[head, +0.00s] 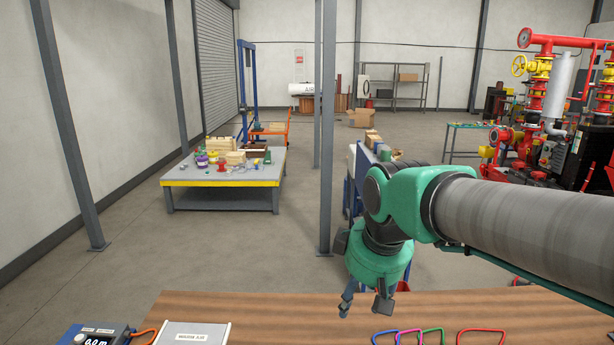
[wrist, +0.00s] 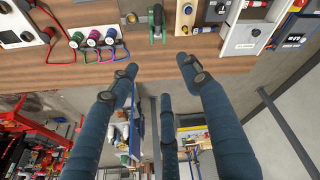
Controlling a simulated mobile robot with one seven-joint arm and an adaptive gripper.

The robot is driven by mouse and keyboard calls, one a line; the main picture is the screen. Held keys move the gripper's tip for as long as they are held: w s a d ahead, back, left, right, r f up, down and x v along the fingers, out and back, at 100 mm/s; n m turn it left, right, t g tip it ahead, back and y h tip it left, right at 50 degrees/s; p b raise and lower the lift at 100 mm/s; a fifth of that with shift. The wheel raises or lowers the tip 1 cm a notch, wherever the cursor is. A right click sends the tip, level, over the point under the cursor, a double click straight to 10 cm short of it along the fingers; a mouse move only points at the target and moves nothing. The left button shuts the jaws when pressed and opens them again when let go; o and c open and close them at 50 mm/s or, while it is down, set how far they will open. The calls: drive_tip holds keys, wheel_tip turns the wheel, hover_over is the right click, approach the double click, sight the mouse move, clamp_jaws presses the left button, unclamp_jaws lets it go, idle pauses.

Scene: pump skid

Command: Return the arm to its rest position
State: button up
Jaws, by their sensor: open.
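My gripper (head: 366,303) hangs at the end of my green and grey arm in the head view, above the far edge of the wooden bench (head: 270,305). Its fingers point down and are spread apart. The arm reaches in from the right side of the head view.
On the bench lie a meter (head: 95,335), a white labelled box (head: 192,334) and several coloured loops (head: 432,335). A grey post (head: 326,130) stands beyond the bench, left of my gripper. A low table (head: 225,175) stands farther left. Red pump piping (head: 540,90) is at right.

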drive_tip(key=s+d+f+m+t, duration=0.1)
drive_tip(key=s+d+m, duration=0.3)
drive_tip(key=s, duration=0.4)
drive_tip(key=s+d+f+m+b, duration=0.1)
drive_tip(key=s+d+f+m, duration=0.3)
drive_tip(key=s, duration=0.5)
drive_tip(key=d, duration=0.2)
drive_tip(key=shift+s+d+f+t+h, duration=0.15)
drive_tip(key=shift+d+f+t+h, duration=0.15)
drive_tip(key=shift+d+t+h, duration=0.1)
